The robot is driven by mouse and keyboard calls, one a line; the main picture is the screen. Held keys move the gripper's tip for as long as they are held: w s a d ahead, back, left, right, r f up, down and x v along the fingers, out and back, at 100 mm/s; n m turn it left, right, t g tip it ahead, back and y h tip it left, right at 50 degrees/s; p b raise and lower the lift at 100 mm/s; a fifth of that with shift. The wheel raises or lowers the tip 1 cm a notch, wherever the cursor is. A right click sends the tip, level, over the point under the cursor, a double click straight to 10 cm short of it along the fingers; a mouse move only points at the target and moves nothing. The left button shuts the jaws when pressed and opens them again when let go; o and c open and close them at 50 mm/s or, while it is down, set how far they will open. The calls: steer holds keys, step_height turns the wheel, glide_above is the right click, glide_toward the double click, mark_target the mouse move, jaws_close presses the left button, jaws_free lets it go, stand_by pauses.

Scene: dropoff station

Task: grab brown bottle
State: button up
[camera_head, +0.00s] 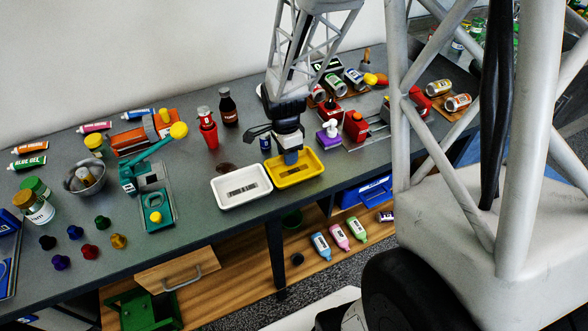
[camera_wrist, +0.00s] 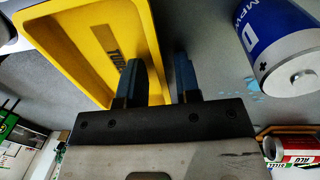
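My gripper (camera_head: 290,157) is to the right of and nearer the camera than the bottle, over the yellow tray's back edge. The bottle is well clear of the gripper.
A yellow tray (camera_head: 296,179) and a white tray (camera_head: 241,203) lie at the table's front. A blue and white battery (camera_wrist: 280,45) is close to my gripper. Bare table (camera_head: 225,150) lies in front of the bottle.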

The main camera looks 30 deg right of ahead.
jaws_close()
steer(key=shift+r, duration=0.1)
steer(key=shift+r, duration=0.7)
step_height(320, 180, up, 2)
steer(key=shift+r, duration=0.1)
steer(key=s+a+r, duration=0.1)
steer(key=s+a, duration=0.1)
steer(key=s, duration=1.3)
steer(key=shift+s+a, duration=0.2)
steer(key=shift+s, duration=0.2)
steer(key=shift+r, duration=0.1)
